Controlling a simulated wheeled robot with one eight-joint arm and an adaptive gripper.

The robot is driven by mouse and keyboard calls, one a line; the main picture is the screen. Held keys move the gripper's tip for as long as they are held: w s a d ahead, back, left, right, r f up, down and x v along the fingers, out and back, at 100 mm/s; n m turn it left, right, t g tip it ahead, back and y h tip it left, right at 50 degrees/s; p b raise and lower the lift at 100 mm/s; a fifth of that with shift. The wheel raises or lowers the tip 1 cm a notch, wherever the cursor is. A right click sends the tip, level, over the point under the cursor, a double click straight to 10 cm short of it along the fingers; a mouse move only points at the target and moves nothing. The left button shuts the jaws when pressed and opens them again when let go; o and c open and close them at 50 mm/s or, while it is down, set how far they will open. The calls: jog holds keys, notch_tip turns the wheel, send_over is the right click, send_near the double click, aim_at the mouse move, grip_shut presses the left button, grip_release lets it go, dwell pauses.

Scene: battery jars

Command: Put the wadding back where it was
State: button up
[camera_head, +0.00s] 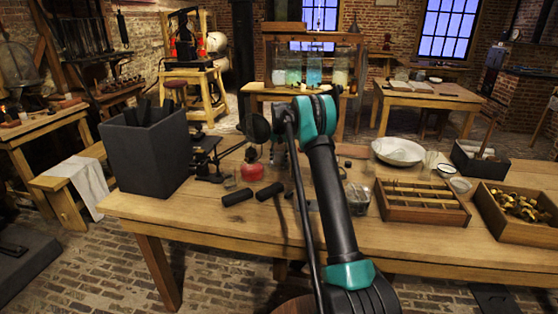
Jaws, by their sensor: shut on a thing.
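I cannot make out any wadding. My arm rises through the middle of the view and bends over the wooden table (225,218). My gripper and its fingertips do not show clearly; the arm's upper part and dark joint cover that area. What it may hold cannot be seen. A small red vessel (252,172) stands on the table just below the dark joint.
A dark grey open box (148,160) with black rods stands at left. Black cylinders (237,197) lie in front. At right are a white bowl (398,151), a divided wooden tray (420,214) and a box of brass parts (485,208).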

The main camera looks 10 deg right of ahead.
aim_at(280, 154)
jog(key=o, duration=0.8)
jog(key=shift+f, duration=0.1)
jog(key=shift+o, duration=0.2)
notch_tip(280, 154, up, 12)
jog(key=shift+d+r, duration=0.1)
jog(key=shift+r, duration=0.05)
